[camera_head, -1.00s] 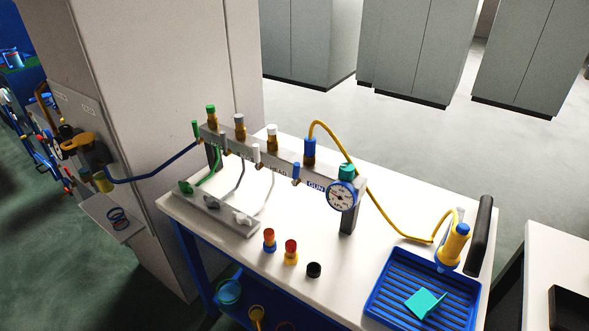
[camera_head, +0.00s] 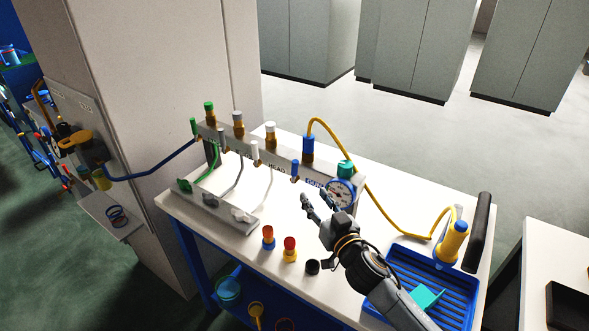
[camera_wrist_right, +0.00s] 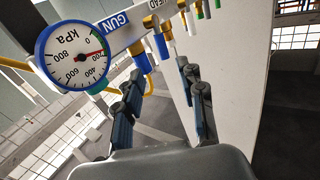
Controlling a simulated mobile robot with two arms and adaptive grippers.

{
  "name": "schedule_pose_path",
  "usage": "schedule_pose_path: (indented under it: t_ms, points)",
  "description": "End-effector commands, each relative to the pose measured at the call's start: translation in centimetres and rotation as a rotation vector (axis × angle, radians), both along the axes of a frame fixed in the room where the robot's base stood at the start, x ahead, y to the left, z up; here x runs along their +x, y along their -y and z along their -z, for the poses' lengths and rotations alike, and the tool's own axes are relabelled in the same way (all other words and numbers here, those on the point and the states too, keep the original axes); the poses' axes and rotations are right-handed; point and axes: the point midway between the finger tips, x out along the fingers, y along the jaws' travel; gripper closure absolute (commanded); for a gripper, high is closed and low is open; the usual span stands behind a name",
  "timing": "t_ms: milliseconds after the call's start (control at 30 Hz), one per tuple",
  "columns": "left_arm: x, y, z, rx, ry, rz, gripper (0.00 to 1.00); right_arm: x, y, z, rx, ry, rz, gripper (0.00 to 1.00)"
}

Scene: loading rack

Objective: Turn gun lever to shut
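The gun lever (camera_head: 295,169) is a small blue handle pointing up from a brass valve on the front of the grey rail, left of the GUN label (camera_head: 314,183). In the right wrist view the blue lever (camera_wrist_right: 162,46) shows upside down, beyond the fingertips. My right gripper (camera_head: 315,198) is open and empty, in front of the rail and below the GUN label. It also shows in the right wrist view (camera_wrist_right: 161,72), its two fingers well apart and apart from the lever. My left gripper is not in view.
A pressure gauge (camera_head: 341,194) sits at the rail's right end. A blue connector (camera_head: 308,149) feeds a yellow hose. Green, grey and white levers stand further left. Coloured caps (camera_head: 290,250) stand in front; a blue tray (camera_head: 458,290) is at right.

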Motion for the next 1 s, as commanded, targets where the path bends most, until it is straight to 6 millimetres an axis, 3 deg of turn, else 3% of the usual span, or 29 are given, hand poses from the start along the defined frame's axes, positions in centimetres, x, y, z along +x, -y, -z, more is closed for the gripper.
schedule_pose_path:
  t_ms: [167, 367, 700, 1000]
  points:
    - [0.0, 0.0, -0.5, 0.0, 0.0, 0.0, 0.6, 1.8, -0.8, -0.3, 0.003, 0.001, -0.002, 0.61]
    - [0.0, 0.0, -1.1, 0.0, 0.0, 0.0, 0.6, 5.4, -2.2, -0.3, 0.004, 0.001, -0.003, 0.61]
    - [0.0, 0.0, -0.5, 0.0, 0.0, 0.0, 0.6, 10.8, -4.1, 0.1, 0.003, 0.0, 0.0, 0.61]
    - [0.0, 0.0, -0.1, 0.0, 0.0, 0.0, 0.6, 12.7, -4.8, 0.0, 0.002, 0.0, -0.001, 0.61]
